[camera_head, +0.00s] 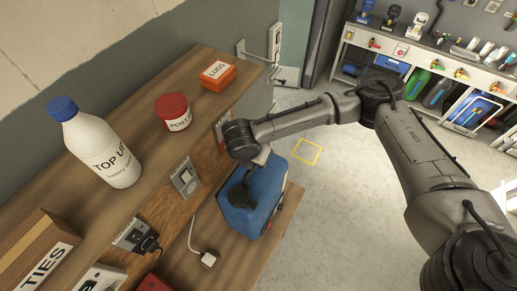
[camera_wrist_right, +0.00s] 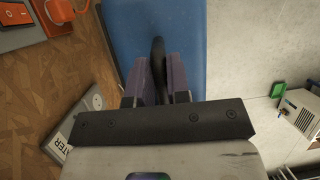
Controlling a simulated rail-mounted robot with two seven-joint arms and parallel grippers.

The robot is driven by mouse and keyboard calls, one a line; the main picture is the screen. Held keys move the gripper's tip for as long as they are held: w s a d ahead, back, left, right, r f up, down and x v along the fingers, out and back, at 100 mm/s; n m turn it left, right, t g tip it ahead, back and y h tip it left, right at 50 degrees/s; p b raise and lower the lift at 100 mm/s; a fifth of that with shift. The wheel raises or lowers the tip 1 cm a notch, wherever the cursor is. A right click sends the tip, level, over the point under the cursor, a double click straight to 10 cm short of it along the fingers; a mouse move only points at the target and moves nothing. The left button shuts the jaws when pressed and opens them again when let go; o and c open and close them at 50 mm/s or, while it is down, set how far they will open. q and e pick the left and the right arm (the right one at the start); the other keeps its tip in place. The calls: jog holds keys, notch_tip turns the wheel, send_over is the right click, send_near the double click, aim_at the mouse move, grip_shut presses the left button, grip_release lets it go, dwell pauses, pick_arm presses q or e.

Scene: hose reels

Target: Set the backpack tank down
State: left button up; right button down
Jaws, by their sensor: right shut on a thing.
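The backpack tank is a blue box-shaped can (camera_head: 262,196) with a dark cap, at the front edge of the lower wooden shelf in the head view. Its blue wall (camera_wrist_right: 185,30) fills the top middle of the right wrist view. My right gripper (camera_head: 258,163) is above the tank, its fingers mostly hidden by my arm. In the wrist view the right gripper's fingers (camera_wrist_right: 160,85) are shut on the tank's dark curved handle (camera_wrist_right: 158,55). I cannot tell whether the tank's base touches the shelf. My left gripper is out of view.
The upper shelf holds a white bottle (camera_head: 103,148), a red-lidded tub (camera_head: 173,112) and an orange box (camera_head: 217,76). A white plug (camera_head: 208,259) lies beside the tank. A yellow square (camera_head: 307,151) marks open concrete floor. A stocked workbench (camera_head: 400,48) stands behind.

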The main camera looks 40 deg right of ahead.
jog(key=shift+f, duration=0.4)
jog(key=c, duration=1.5)
grip_release()
jog(key=shift+f, duration=0.15)
jog(key=o, duration=0.4)
